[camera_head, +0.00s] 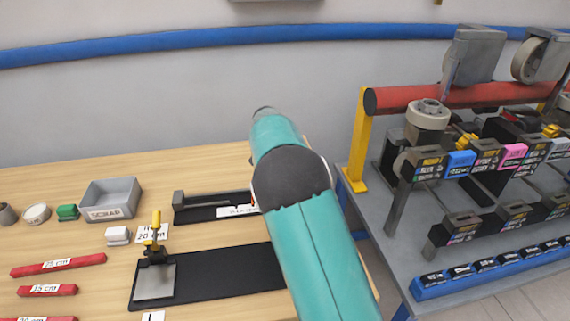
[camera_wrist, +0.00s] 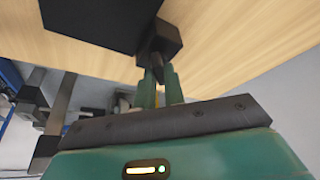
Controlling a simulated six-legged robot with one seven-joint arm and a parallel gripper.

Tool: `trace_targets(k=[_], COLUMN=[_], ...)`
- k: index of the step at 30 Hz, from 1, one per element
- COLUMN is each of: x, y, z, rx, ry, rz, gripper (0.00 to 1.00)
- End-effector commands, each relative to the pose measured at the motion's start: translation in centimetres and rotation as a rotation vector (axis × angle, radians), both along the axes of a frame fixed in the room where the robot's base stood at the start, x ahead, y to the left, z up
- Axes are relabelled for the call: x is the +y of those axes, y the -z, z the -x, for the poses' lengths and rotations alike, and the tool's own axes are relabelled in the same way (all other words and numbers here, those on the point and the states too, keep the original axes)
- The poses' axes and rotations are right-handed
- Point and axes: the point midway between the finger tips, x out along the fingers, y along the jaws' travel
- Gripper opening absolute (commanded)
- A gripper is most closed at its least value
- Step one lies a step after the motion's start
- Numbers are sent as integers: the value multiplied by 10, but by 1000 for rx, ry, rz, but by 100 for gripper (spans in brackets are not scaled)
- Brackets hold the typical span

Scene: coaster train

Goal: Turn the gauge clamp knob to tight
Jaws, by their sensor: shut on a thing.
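In the wrist view, the two teal fingers of my gripper (camera_wrist: 159,78) are closed around a small dark part, seemingly the gauge clamp knob (camera_wrist: 157,66). It sticks out from a dark block (camera_wrist: 161,42) at the wooden table's edge. The knob's marking and turn angle cannot be read. In the head view, a black gauge (camera_head: 205,214) with an upright block at its left end and a white label lies on the table. My teal arm covers its right end, the knob and my gripper.
The wooden table (camera_head: 90,185) also holds a grey scrap bin (camera_head: 111,198), a black board with a yellow-handled clamp (camera_head: 155,240) and red length bars (camera_head: 58,265). A grey rack table (camera_head: 400,255) with a red roller (camera_head: 440,95) stands to the right.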

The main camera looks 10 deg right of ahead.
Motion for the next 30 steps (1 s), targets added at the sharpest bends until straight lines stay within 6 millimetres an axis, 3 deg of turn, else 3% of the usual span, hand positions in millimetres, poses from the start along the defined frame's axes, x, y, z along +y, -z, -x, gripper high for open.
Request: trace_targets(k=[12, 30], x=[1, 1], y=[0, 0], z=[-2, -2], rx=[-1, -1], ry=[244, 292], rz=[0, -2], gripper=[0, 0])
